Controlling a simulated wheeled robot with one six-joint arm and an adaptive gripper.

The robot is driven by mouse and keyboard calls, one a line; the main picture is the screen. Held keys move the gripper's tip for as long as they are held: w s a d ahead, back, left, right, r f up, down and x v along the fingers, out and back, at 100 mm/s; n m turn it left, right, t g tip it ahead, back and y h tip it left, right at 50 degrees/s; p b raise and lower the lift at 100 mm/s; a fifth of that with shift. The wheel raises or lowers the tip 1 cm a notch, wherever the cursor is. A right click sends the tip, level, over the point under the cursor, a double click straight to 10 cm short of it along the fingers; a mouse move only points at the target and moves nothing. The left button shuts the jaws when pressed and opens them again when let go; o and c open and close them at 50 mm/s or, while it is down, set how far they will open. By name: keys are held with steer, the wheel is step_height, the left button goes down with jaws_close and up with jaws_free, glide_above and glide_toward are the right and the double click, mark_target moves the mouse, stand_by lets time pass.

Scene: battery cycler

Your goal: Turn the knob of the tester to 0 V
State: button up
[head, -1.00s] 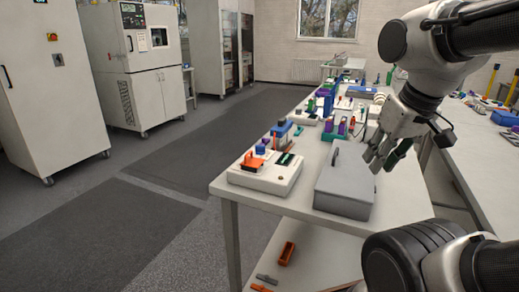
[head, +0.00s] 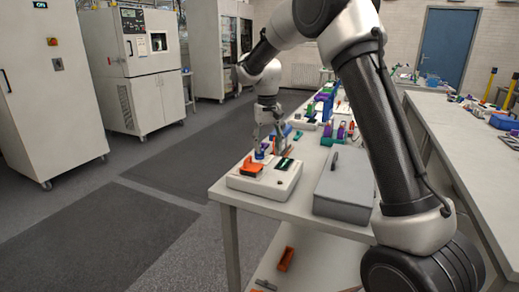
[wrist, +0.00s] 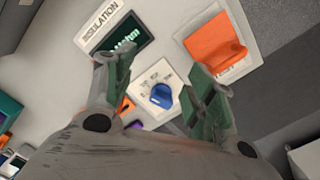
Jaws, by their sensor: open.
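The tester (head: 262,187) is a white box on the near end of the bench; it also fills the wrist view (wrist: 75,72). Its face carries the word INSULATION, a dark display (wrist: 122,42) with green text, and an orange part (wrist: 214,42). The blue knob (wrist: 161,95) sits on a white dial plate whose small marks I cannot read. My gripper (wrist: 157,80) is open above the tester, its green-padded fingers on either side of the knob, with no clear contact. In the head view my gripper (head: 269,143) points down over the tester's back part.
A grey lidded case (head: 345,187) with a handle stands right of the tester. Several coloured devices line the bench behind. An orange bin (head: 286,259) lies on the lower shelf. The floor left of the bench is clear.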

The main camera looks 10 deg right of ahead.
mark_target(262, 158)
steer(key=shift+m, duration=0.5)
steer(key=w, duration=0.2)
steer(key=w+a, duration=0.1)
steer(key=w, duration=0.1)
steer(key=shift+a, duration=0.1)
steer(key=shift+m+t, duration=0.4)
steer(key=shift+m, duration=0.4)
steer(key=r, duration=0.1)
steer(key=w+r, duration=0.2)
steer(key=shift+a+r, duration=0.25)
steer(key=shift+r, duration=0.15)
steer(key=shift+s+f, duration=0.15)
steer(key=shift+f, duration=0.1)
step_height(262, 158, down, 7)
steer(key=shift+f, duration=0.2)
steer(key=c, duration=1)
